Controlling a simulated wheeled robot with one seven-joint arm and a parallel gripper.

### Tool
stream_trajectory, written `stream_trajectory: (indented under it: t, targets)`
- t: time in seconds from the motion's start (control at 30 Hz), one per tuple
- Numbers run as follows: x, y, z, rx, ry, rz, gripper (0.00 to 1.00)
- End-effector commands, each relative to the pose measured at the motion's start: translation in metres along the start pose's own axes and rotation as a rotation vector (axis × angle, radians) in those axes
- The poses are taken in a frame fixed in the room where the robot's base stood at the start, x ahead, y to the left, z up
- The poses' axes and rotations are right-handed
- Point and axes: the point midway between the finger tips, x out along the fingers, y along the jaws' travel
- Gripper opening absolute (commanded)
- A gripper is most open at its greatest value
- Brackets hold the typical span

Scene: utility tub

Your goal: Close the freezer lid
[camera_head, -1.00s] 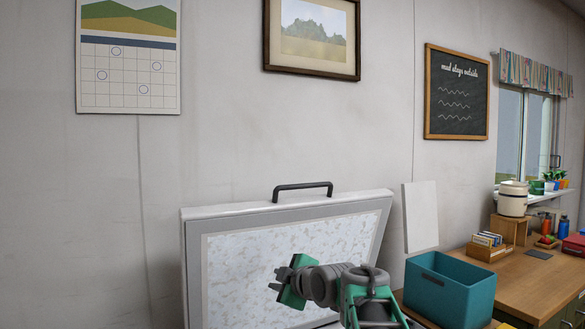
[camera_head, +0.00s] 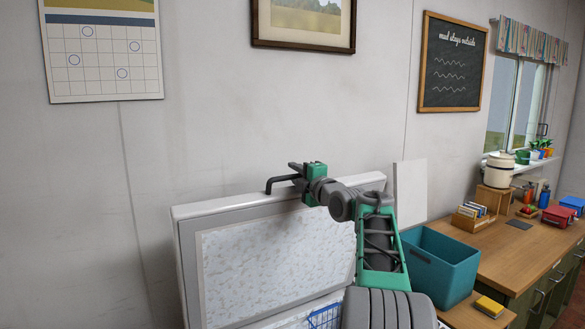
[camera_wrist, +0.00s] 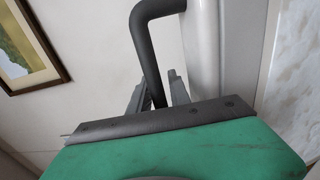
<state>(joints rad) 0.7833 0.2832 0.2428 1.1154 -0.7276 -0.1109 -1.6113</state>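The freezer lid (camera_head: 190,212) stands raised near the wall, its speckled white inner panel facing me. A dark bar handle (camera_head: 270,186) sits on its top edge, partly hidden by my gripper (camera_head: 293,172). In the wrist view the handle (camera_wrist: 149,45) bends down between the two grey fingers of my gripper (camera_wrist: 158,88). The fingers look apart, one on each side of the bar, with a gap showing on the right. Whether either finger touches the bar is hard to tell. The lid's pale edge (camera_wrist: 205,50) is just right of the fingers.
A blue wire basket (camera_head: 325,317) shows low behind my arm. A teal bin (camera_head: 440,268) stands right of the lid, beside a wooden counter (camera_head: 500,258) with several small items. A white panel (camera_head: 410,190) is at the wall.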

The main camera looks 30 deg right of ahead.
Motion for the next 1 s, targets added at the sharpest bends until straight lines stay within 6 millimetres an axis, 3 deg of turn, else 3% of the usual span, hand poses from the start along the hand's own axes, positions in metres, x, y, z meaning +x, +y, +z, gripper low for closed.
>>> stream_trajectory:
  t: [0.2, 0.5, 1.0]
  targets:
    - [0.0011, -0.0005, -0.0011, 0.0, 0.001, 0.0, 0.23]
    - [0.0013, -0.0006, -0.0021, 0.001, 0.002, 0.0, 0.0]
    - [0.0014, -0.0008, -0.0026, 0.001, 0.004, -0.001, 0.0]
